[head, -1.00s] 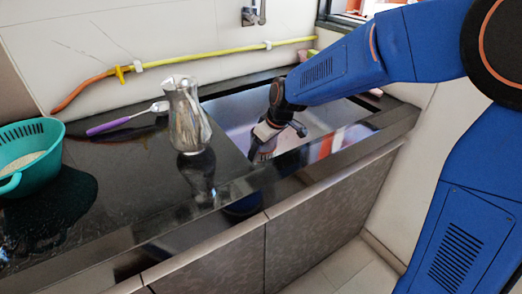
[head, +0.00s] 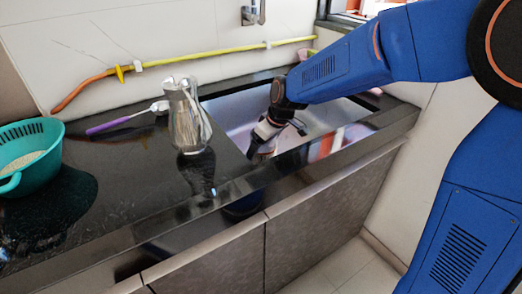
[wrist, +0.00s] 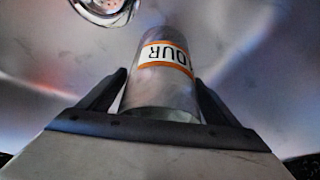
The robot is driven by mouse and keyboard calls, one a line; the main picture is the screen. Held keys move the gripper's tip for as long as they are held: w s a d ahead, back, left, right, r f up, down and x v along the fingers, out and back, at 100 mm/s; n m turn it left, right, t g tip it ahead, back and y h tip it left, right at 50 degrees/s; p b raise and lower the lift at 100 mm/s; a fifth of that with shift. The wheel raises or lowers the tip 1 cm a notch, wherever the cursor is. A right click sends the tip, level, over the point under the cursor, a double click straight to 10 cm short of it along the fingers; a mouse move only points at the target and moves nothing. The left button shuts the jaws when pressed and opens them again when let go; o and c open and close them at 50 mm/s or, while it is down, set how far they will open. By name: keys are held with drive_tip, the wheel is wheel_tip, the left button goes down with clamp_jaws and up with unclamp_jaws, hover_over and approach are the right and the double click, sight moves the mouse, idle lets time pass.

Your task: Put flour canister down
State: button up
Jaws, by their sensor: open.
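The flour canister (wrist: 160,88) shows in the wrist view as a grey cylinder with a white and orange label that reads "OUR" upside down. It is in the metal sink (wrist: 55,60), near the drain. My gripper (wrist: 158,92) is open, with one finger on each side of the canister; whether they touch it I cannot tell. In the head view my gripper (head: 260,148) reaches down into the sink (head: 240,137), and its tips and the canister are hidden behind the counter's front edge.
A glass jug (head: 187,118) stands on the black counter (head: 120,190) just left of the sink. A purple-handled utensil (head: 122,121) and a teal colander (head: 30,155) lie farther left. A yellow hose (head: 205,54) runs along the wall. The drain (wrist: 105,8) is beyond the canister.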

drive_tip(key=v, duration=1.1)
drive_tip(key=shift+r, duration=0.15)
